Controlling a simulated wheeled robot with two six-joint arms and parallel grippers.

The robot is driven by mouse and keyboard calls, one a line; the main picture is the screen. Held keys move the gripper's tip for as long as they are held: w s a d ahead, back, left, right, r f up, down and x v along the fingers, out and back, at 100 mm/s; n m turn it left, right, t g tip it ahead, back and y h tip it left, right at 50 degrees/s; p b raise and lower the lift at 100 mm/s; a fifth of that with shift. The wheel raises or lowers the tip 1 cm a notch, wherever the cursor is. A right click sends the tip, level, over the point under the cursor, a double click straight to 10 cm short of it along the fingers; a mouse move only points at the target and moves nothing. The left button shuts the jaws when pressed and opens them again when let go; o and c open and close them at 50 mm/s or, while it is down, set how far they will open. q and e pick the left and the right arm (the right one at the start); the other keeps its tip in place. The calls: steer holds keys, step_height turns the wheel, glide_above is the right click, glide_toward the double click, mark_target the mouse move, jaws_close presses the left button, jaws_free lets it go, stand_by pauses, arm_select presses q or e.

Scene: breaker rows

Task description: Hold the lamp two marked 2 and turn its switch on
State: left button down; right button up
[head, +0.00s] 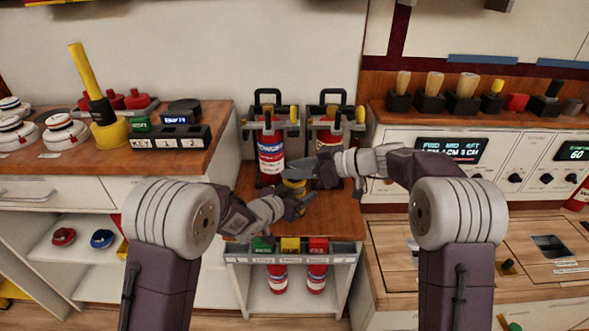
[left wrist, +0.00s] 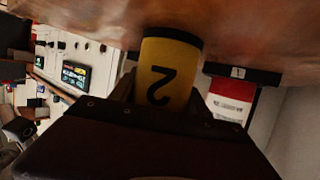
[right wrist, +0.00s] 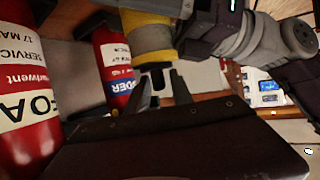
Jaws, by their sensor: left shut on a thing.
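Lamp two is a yellow cylinder (head: 294,185) at the middle of the wooden top in the head view, partly hidden by my grippers. In the left wrist view the yellow lamp (left wrist: 168,75) shows a black 2, upside down. My left gripper (head: 296,205) is shut on it.
Red fire extinguishers (head: 271,152) stand in black racks just behind the grippers. A control panel (head: 450,150) is to the right. A counter with caps and a yellow-handled thing (head: 92,90) is to the left.

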jaws_close()
steer(key=shift+t, duration=0.3)
steer(key=m+t+h, duration=0.1)
steer(key=m, duration=0.1)
steer(key=m+t+h, duration=0.1)
steer(key=m+t, duration=0.1)
steer(key=shift+a+r+t+h, duration=0.1)
steer(key=shift+r+t+h, duration=0.05)
steer(key=shift+t+h, duration=0.15)
steer(key=shift+w+m+t+h, duration=0.1)
steer(key=shift+m+t+h, duration=1)
steer(key=shift+m+h, duration=0.6)
steer(key=shift+m, duration=0.1)
steer(key=shift+o, duration=1.8)
jaws_free()
